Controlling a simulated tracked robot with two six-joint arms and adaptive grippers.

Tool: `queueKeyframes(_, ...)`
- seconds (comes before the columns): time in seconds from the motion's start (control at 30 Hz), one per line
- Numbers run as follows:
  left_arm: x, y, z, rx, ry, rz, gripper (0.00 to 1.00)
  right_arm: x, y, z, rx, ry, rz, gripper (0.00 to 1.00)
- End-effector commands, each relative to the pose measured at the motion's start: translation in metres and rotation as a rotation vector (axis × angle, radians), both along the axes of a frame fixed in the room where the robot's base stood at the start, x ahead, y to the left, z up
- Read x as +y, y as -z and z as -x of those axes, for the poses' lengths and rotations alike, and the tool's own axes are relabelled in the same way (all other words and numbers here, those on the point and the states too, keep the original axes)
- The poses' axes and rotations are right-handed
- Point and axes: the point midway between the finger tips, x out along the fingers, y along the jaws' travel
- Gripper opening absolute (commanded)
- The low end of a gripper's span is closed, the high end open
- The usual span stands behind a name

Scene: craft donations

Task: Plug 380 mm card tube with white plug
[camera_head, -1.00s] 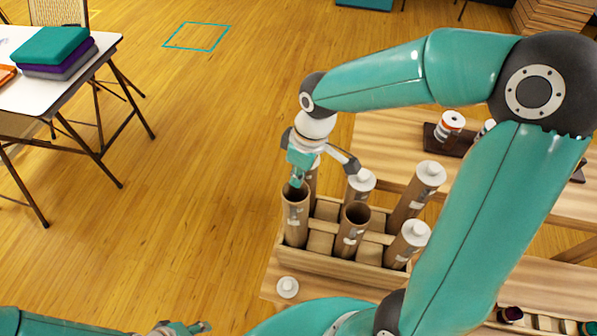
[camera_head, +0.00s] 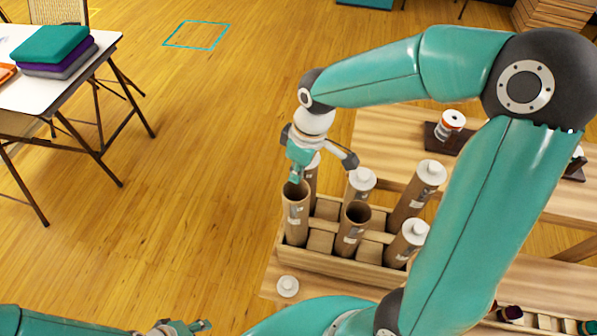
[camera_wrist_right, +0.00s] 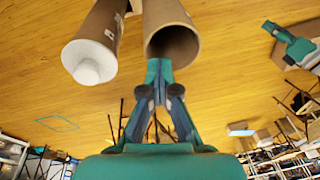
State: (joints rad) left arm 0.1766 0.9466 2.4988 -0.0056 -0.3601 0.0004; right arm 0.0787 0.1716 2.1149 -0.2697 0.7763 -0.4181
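Brown card tubes stand in a wooden rack (camera_head: 330,266). The front left tube (camera_head: 295,218) and front middle tube (camera_head: 350,236) have open, dark mouths; the others visible carry white plugs. I cannot read the lengths on their labels. A loose white plug (camera_head: 288,286) lies on the table in front of the rack's left end. My right gripper (camera_head: 294,180) is just above the front left tube's mouth. In the right wrist view its fingertips (camera_wrist_right: 159,72) are together, with nothing seen between them, by an open tube (camera_wrist_right: 171,30). My left gripper (camera_head: 186,326) is low at the bottom edge, its opening unclear.
A plugged tube (camera_wrist_right: 91,48) stands close beside the open one in the wrist view. Right of the rack, a wooden table (camera_head: 390,135) holds a dark holder with a spool (camera_head: 451,122). A white table (camera_head: 45,90) with folded cloths stands at left. The floor between is clear.

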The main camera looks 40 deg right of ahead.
Motion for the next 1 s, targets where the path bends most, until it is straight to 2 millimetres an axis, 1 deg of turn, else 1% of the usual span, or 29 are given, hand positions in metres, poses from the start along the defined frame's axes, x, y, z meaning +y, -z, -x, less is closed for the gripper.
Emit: queueKeyframes(1.0, 0.0, -0.008, 0.0, 0.0, 0.0, 0.0, 0.4, -0.015, 0.0, -0.027, 0.001, 0.003, 0.0, 0.0)
